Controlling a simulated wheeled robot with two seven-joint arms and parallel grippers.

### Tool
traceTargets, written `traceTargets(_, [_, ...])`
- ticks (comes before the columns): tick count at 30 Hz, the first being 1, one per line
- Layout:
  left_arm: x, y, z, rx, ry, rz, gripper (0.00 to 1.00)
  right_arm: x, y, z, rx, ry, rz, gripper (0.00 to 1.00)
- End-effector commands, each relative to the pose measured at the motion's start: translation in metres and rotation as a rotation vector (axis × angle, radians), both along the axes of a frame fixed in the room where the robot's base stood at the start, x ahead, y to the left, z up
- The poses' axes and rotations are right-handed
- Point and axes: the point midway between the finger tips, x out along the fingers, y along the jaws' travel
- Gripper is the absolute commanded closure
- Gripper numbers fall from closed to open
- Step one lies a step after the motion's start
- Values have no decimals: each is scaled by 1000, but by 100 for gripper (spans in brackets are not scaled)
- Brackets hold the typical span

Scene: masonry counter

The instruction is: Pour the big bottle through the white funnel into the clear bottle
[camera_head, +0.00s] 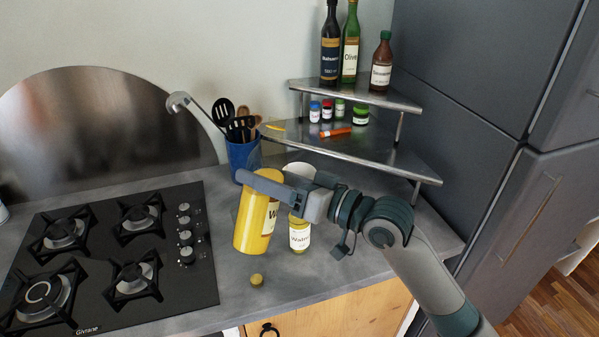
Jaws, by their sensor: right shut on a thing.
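The big bottle (252,220) is yellow with a white label, tilted slightly, above or on the counter left of the clear bottle; I cannot tell if its base touches. My right gripper (258,182) is shut on its upper part, and its finger crosses in front of the bottle. The clear bottle (299,236) stands upright just right of it, with a white label and yellowish contents; its top is hidden behind my gripper. The white funnel (300,169) shows partly above my gripper, and its lower part is hidden. My left gripper is out of view.
A gas stove (190,275) is at left. A blue utensil holder (243,154) stands behind. A metal corner shelf (370,150) with bottles and jars is at back right. Bare counter lies in front.

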Motion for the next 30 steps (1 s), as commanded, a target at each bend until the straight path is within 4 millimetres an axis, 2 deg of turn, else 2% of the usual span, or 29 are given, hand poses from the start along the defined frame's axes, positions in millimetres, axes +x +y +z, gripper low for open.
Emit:
traceTargets(6, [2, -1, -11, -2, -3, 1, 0, 2, -2, 4, -131, -231, -1, 89])
traceTargets(12, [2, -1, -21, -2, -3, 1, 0, 5, -3, 3, -209, -366, -2, 89])
traceTargets(18, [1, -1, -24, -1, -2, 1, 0, 6, -4, 3, -242, -422, -1, 89])
traceTargets(30, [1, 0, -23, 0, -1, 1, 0, 6, -3, 3, -244, -426, -1, 89])
